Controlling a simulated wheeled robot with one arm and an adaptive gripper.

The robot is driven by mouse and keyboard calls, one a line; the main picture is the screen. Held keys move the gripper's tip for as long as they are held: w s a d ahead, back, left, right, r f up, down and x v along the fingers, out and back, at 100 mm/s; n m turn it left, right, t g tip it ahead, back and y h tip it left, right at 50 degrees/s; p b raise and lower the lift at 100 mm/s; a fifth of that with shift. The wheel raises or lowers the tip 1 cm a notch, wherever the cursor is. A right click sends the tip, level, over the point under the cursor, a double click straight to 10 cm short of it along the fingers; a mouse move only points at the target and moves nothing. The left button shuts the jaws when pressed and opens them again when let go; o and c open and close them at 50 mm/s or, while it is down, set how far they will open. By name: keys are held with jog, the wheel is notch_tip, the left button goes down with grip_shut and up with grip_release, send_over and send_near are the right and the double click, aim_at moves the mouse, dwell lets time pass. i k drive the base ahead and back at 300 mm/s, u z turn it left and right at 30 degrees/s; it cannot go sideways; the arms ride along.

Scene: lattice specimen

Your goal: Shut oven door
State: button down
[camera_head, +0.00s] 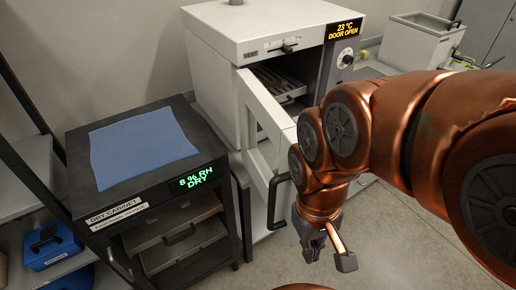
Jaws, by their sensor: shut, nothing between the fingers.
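The oven (215,50) is a white box at the upper middle, and its display (345,29) reads "23 °C DOOR OPEN". Its white door (262,112) stands open, swung out toward me from the left side of the opening. A dark bar handle (273,203) is on the door's near edge. A rack (280,86) shows inside the oven. My gripper (314,252) points down, shut and empty, just right of the handle and apart from it in the picture. My copper arm hides the door's right part and some of the oven's lower front.
A black dry cabinet (72,180) with a blue cloth (140,146) on top stands left of the door. A shelf with a blue box (52,247) is at the far left. A white bath unit (420,42) is at the upper right. Floor (400,250) is clear below my arm.

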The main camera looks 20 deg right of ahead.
aim_at(256, 103)
jog(key=z, duration=1.6)
jog(key=k, duration=0.95)
jog(key=u, duration=2.6)
